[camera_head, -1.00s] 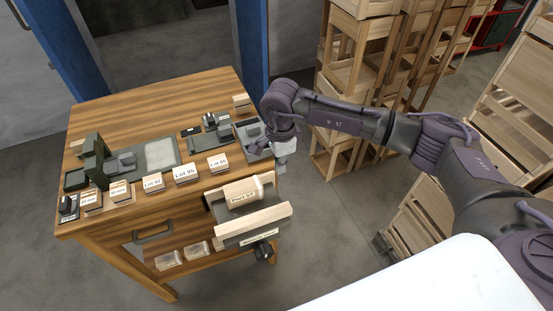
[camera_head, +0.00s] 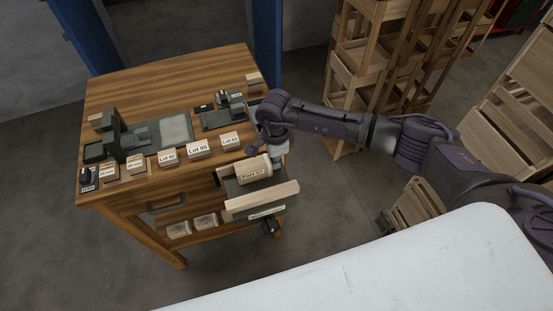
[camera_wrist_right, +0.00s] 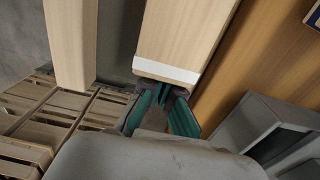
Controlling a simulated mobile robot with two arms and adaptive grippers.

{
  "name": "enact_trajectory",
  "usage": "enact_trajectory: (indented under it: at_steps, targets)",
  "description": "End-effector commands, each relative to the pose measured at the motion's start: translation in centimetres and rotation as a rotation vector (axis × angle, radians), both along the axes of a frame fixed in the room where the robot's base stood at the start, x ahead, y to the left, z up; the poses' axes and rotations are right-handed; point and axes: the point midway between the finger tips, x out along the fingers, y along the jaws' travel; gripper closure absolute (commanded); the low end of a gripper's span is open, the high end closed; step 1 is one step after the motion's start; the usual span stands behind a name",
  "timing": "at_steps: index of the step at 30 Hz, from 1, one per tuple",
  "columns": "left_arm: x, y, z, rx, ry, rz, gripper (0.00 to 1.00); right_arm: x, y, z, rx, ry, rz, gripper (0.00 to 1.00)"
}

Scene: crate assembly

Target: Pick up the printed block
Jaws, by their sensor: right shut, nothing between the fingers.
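A wooden block with a printed label (camera_head: 254,170) lies in the open drawer at the desk's right front; its print is too small to read surely. In the right wrist view the block (camera_wrist_right: 187,35) extends upward, with a white band on its near end. My right gripper (camera_head: 279,158) is by the block's right end in the head view. In the wrist view its teal fingers (camera_wrist_right: 163,104) are just below that white end, shut and with nothing held; whether they touch it I cannot tell. My left gripper is not in view.
The drawer's wooden front (camera_head: 262,200) stands out from the desk (camera_head: 150,85). Several smaller labelled blocks line the desk's front edge, including Lot 95 (camera_head: 197,149). A grey holder (camera_wrist_right: 250,125) is right of the fingers. Wooden crates (camera_head: 365,75) are stacked behind my right arm.

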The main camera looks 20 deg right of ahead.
Motion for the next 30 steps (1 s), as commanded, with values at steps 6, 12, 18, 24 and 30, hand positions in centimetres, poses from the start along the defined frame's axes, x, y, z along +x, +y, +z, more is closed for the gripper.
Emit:
enact_trajectory:
  at_steps: [6, 12, 18, 24, 30]
  targets:
    - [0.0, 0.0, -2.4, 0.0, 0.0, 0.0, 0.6, 0.0, 3.7, -0.6, 0.003, -0.003, 0.007, 1.0]
    - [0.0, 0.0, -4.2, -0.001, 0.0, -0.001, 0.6, -0.2, 7.3, -0.3, 0.002, -0.002, 0.004, 1.0]
    - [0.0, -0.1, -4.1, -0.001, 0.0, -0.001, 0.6, -0.3, 7.9, 0.0, -0.001, 0.0, 0.0, 1.0]
    - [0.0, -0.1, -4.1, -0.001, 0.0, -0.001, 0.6, -0.3, 7.9, 0.0, 0.0, 0.0, 0.0, 1.0]
    - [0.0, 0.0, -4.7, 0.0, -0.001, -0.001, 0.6, 0.1, 7.2, -0.1, -0.001, -0.001, -0.002, 1.0]
